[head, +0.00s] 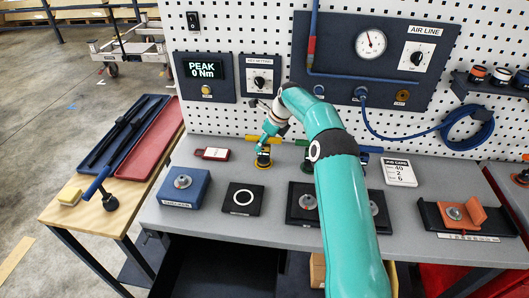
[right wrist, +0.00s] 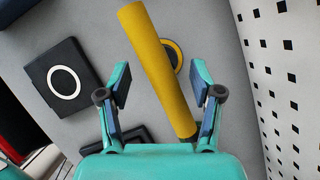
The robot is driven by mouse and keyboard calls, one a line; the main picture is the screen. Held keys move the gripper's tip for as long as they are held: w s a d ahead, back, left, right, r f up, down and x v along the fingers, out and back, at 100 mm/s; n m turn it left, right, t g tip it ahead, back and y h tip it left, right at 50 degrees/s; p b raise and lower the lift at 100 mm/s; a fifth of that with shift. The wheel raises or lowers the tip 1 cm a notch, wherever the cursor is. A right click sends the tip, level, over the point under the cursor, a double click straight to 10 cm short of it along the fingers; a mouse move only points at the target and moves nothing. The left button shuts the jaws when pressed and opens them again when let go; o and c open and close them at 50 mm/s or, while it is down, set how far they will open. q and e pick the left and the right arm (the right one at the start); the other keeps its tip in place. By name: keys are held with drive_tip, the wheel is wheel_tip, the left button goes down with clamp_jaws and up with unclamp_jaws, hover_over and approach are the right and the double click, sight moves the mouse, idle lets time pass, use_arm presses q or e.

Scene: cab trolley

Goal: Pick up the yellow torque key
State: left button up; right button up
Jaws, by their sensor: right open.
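The yellow torque key (head: 263,160) stands on the grey bench near the pegboard, partly hidden by my right gripper in the head view. In the right wrist view its yellow bar handle (right wrist: 155,65) runs between the fingers, over a round yellow-ringed part (right wrist: 174,54) below. My right gripper (head: 266,135) is at the key from above. In the right wrist view its fingers (right wrist: 162,98) are spread on either side of the bar, with a gap on the left; the bar's near end lies close to the right finger. My left gripper is not in view.
A red-and-white tag (head: 212,154), a blue block (head: 183,190) and a black pad (head: 242,214) lie left and in front. The pegboard (head: 234,128) rises just behind.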

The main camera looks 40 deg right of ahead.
drive_tip(key=b+x, duration=0.1)
drive_tip(key=x, duration=0.3)
drive_tip(key=shift+w, duration=0.1)
drive_tip(key=shift+a+r, duration=0.1)
clamp_jaws()
